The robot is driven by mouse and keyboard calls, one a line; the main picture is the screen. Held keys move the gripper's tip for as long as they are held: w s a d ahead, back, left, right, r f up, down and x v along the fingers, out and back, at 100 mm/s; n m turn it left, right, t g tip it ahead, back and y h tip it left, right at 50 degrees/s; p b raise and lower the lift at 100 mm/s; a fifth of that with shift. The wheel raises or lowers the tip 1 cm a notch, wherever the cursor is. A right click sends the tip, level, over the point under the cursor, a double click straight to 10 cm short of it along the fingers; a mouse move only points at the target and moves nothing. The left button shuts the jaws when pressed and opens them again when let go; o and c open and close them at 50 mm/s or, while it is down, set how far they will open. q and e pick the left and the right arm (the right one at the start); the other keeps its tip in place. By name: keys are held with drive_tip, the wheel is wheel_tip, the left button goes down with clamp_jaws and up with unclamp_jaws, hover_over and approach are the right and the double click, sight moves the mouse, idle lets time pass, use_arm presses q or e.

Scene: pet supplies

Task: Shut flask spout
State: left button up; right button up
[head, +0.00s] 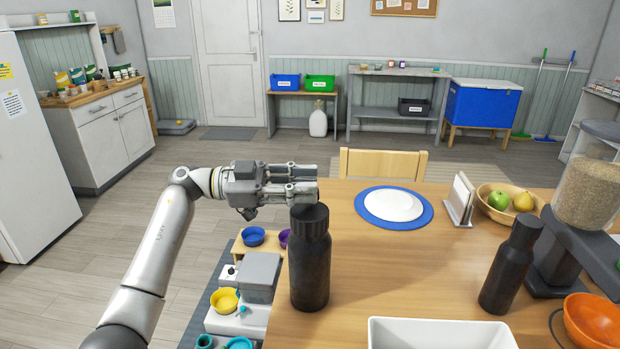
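A dark flask (310,262) stands upright on the wooden table near its left edge, with a ribbed black top (309,217). A second dark flask (509,268) with a slanted upper part stands farther right. I cannot make out a spout or its state on either one. My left gripper (316,181) reaches in from the left, with its fingers pointing right, at the top of the left flask. The fingers look close together, but I cannot tell whether they are open or shut, or whether they touch the top. My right gripper is not in view.
A white tray (441,323) lies at the table's front. A blue-rimmed plate (372,214), a wooden fruit bowl (487,206), a grain dispenser (589,190) and an orange bowl (590,318) are also on the table. The table between the flasks is clear.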

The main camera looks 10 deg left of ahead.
sight(309, 214)
use_arm(q)
drive_tip(key=shift+d, duration=0.7)
clamp_jaws()
drive_tip(key=shift+s+m, duration=0.1)
drive_tip(key=shift+m, duration=0.3)
drive_tip(key=m, duration=0.1)
drive_tip(key=s+m+b, duration=0.1)
drive_tip(key=shift+f+m, duration=0.3)
drive_tip(key=shift+s+f+m+b, duration=0.2)
drive_tip(key=shift+s+m+b, duration=0.2)
drive_tip(key=shift+m, duration=0.5)
drive_tip(key=shift+s+f+m+b, duration=0.15)
drive_tip(key=shift+s+m+b, duration=0.2)
drive_tip(key=shift+m, duration=0.55)
drive_tip(key=shift+w, duration=0.1)
